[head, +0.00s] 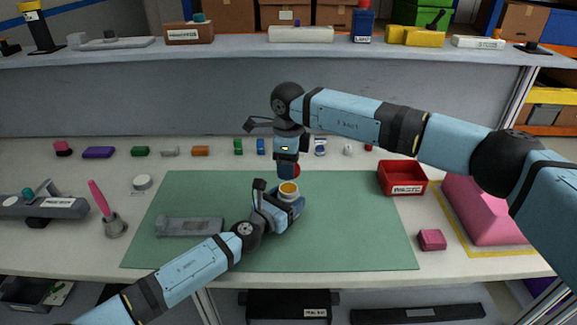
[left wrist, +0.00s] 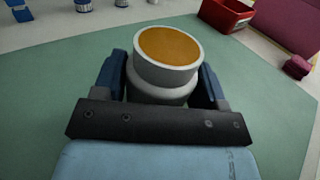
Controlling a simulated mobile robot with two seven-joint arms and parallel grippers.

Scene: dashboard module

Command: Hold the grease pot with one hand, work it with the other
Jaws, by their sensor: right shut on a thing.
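The grease pot (head: 289,188) is a pale round pot with an open top and orange-brown grease inside. It also shows large in the left wrist view (left wrist: 165,62), between the blue fingers of my left gripper (left wrist: 165,85). These fingers press on its sides; its base is hidden. My right gripper (head: 287,172) points down just above the pot. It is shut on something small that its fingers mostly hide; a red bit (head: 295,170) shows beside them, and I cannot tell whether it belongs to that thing.
The green mat (head: 350,235) is mostly clear. A grey bar-shaped part (head: 188,226) lies at its left. A white disc (head: 142,182) and a pink-handled tool in a holder (head: 113,226) stand left. A red bin (head: 402,178) and a pink block (head: 432,239) are at right.

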